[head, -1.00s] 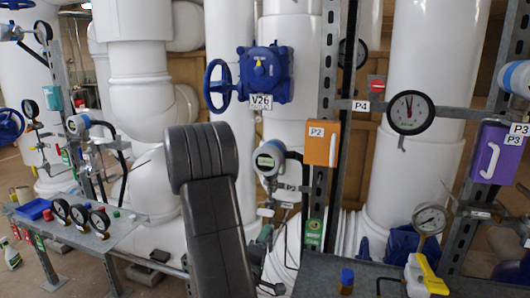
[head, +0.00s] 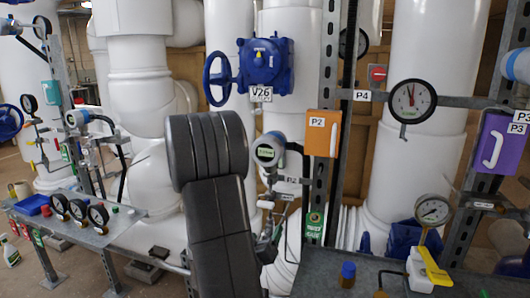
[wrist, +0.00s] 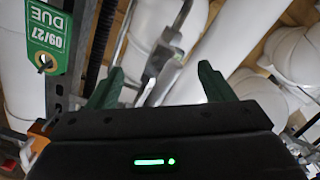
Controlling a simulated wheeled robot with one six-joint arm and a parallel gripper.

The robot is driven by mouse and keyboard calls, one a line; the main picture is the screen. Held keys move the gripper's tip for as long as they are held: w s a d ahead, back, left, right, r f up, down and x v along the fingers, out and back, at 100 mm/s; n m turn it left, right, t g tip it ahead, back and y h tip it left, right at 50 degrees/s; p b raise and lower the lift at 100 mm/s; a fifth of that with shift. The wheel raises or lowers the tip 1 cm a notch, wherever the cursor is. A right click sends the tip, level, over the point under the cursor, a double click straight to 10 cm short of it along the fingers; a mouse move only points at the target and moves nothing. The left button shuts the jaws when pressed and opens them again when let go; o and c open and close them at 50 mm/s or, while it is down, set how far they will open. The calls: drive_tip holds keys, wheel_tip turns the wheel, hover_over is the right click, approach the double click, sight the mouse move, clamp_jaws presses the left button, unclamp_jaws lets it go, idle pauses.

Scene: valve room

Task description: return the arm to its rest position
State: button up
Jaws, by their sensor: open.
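My arm shows in the head view as a dark, ribbed link rising from the bottom centre in front of the white pipes. My gripper is not seen in the head view. In the wrist view my gripper (wrist: 160,88) shows two green fingers standing wide apart, with nothing between them. Behind the fingers are a blurred grey metal fitting (wrist: 165,60) and white pipes (wrist: 205,65). A green tag (wrist: 47,38) marked "09/27 DUE" hangs on a perforated post at the upper left of the wrist view.
A blue valve (head: 265,65) labelled V26, an orange box (head: 323,132) labelled P2 and a round gauge (head: 412,101) stand around my arm. A bench (head: 125,235) with several small gauges is at left. Another bench (head: 320,275) with a bottle and gauge is at right.

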drive_tip(key=shift+m, duration=1)
drive_tip(key=shift+s+d, duration=0.1)
